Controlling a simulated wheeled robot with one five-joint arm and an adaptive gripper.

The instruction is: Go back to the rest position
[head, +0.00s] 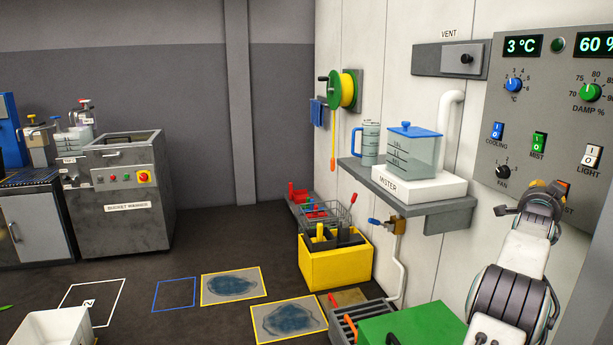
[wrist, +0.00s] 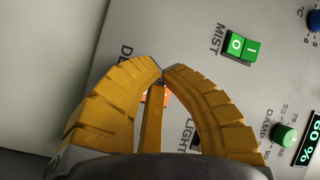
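My gripper (head: 561,186) is raised at the right in the head view, in front of the lower part of the grey control panel (head: 530,85). In the wrist view its yellow fingers (wrist: 162,72) come together at the tips, with nothing seen held between them. An orange switch (wrist: 165,96) shows partly behind the fingers, its label mostly hidden. The green mist switch (wrist: 240,45) is beyond the fingertips, up and right in the wrist view. I cannot tell whether the fingertips touch the panel.
A shelf (head: 405,190) on the wall carries the mister (head: 415,150) and a jug (head: 370,143), left of my arm. A vent box (head: 450,60) is above. A yellow crate (head: 335,268) and a green box (head: 412,325) stand below. Open floor lies left, with marked squares.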

